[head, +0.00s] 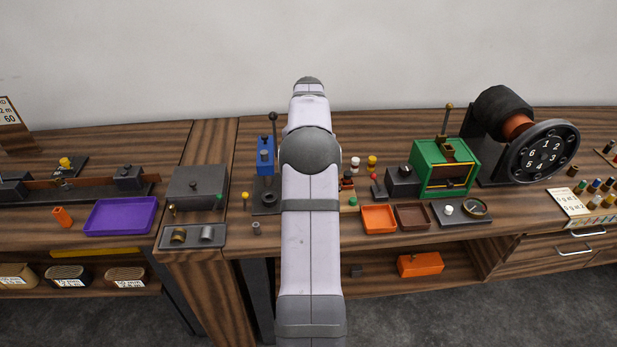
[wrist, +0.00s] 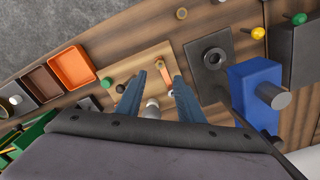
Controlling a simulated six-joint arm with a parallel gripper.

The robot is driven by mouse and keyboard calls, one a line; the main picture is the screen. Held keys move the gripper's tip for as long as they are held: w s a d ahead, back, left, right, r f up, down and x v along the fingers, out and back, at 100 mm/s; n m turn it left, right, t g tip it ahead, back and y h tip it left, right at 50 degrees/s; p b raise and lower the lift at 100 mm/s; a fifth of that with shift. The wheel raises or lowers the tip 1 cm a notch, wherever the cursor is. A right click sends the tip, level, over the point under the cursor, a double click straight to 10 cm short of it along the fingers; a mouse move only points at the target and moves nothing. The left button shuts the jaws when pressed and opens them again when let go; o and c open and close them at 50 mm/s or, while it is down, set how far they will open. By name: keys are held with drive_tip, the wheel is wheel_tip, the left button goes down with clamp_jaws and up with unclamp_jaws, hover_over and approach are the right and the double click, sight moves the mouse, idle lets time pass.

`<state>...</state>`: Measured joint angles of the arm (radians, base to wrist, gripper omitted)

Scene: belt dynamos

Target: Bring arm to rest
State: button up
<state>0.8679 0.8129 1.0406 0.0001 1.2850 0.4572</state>
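My arm reaches up the middle of the head view, away from the camera. It hides my gripper there. In the wrist view my gripper (wrist: 153,82) shows two blue-grey fingers spread apart, with a gap between them. I see nothing held between the fingers. Below and beyond them lies a light wooden board (wrist: 124,74) with small parts on it. A pale cylinder (wrist: 152,109) shows in the gap, seemingly on the board; the exact distance to it is unclear.
A blue device (wrist: 254,95) with a grey knob stands close to the fingers. An orange tray (head: 378,219), a brown tray (head: 413,217) and a green-framed machine (head: 443,167) stand right of my arm. A purple tray (head: 121,215) and grey box (head: 196,186) are left.

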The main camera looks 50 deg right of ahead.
drive_tip(key=w+a+n, duration=0.2)
drive_tip(key=a+n, duration=0.6)
drive_tip(key=a, duration=1.8)
drive_tip(key=s+a+f+n, duration=0.3)
drive_tip(key=s+a+n, duration=0.4)
drive_tip(key=s+a, duration=0.75)
wheel_tip(320, 180, down, 12)
drive_tip(key=b, duration=1.2)
drive_tip(key=shift+s+a+f, duration=0.2)
drive_tip(key=shift+s+a, duration=0.05)
drive_tip(key=shift+a, duration=0.15)
